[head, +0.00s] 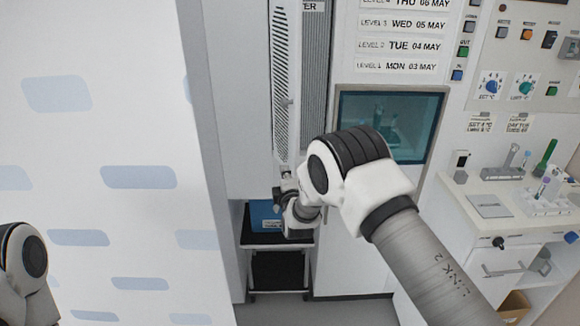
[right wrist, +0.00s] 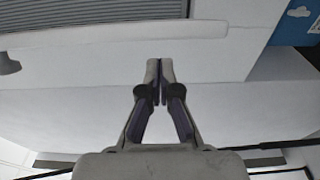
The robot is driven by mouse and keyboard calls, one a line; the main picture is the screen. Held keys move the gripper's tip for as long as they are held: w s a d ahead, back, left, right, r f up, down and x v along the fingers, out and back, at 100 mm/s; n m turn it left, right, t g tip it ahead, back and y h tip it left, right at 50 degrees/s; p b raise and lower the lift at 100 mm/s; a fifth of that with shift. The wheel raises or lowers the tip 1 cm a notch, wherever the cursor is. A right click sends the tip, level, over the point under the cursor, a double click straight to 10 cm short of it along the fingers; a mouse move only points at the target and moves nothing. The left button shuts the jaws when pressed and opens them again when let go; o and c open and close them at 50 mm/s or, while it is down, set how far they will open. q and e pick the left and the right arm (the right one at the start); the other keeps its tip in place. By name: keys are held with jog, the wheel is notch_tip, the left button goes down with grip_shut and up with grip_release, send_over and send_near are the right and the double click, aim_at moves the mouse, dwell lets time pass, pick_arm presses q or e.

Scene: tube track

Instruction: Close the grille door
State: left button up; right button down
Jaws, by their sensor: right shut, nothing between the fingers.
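The grille door (head: 283,85) is a tall, narrow white panel with dark slanted slots in the upper middle of the head view. It looks swung out at an angle, with a grey slatted surface (head: 315,75) beside it on the right. My right gripper (head: 283,190) is at the lower end of the door, small and partly hidden by my own wrist. In the right wrist view its fingers (right wrist: 160,72) are together and empty in front of a plain white surface; contact cannot be told. Grey slats (right wrist: 90,12) show at the top left there. My left gripper is out of view.
A teal-windowed cabinet (head: 425,125) stands right of the door. A dark shelf cart (head: 278,270) with a blue box (head: 263,215) is below. A white counter (head: 490,200) with lab items is at right. A pale patterned wall panel (head: 100,120) fills the left.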

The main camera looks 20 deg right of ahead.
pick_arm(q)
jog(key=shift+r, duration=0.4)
pick_arm(e)
jog(key=shift+d, duration=0.8)
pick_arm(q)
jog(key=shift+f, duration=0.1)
